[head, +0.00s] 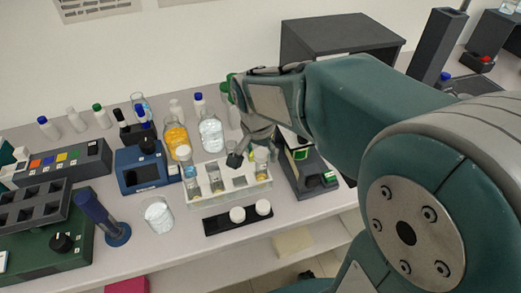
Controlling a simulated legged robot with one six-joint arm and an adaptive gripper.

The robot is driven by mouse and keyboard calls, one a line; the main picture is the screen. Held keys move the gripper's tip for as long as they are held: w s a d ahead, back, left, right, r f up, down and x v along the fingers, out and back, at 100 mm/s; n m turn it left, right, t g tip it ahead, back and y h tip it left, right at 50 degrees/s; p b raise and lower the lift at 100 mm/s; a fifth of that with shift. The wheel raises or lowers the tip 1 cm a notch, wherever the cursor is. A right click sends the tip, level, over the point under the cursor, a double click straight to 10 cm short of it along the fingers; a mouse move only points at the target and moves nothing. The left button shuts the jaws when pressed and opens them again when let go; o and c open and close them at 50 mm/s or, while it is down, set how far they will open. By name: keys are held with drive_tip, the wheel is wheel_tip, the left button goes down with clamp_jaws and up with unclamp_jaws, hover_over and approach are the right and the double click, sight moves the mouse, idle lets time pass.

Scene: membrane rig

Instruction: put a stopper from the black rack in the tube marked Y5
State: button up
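The black rack (222,225) lies in front of the tube rack. Two white stoppers, a left one (237,215) and a right one (263,207), sit in it. The pale tube rack (230,196) holds several clear tubes, including a left one (190,172), a middle one (215,179) and a right one (262,163). The left and right tubes look pale-topped. Any Y5 mark is too small to read. My gripper (246,152) points down above the right half of the tube rack. Its fingers partly hide the tubes there, and its opening and any held object are unclear.
A glass beaker (159,214) and a blue upright tool (102,218) stand left of the racks. A blue instrument (144,170), an orange bottle (176,137) and a clear bottle (211,132) stand behind. A dark device (305,170) is close on the right.

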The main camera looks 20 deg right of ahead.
drive_tip(key=shift+r, duration=0.1)
idle(0.3)
wheel_tip(320, 180, up, 12)
drive_tip(key=s+a, duration=0.1)
drive_tip(key=shift+a+f, duration=0.2)
drive_tip(key=shift+f, duration=0.05)
drive_tip(key=shift+s, duration=0.1)
drive_tip(key=s+d+f+n+t+y, duration=0.1)
drive_tip(key=s+f+n+t, duration=0.3)
drive_tip(key=s+n, duration=0.5)
drive_tip(key=s+f, duration=0.1)
drive_tip(key=s, duration=0.3)
drive_tip(key=shift+d, duration=0.2)
idle(0.5)
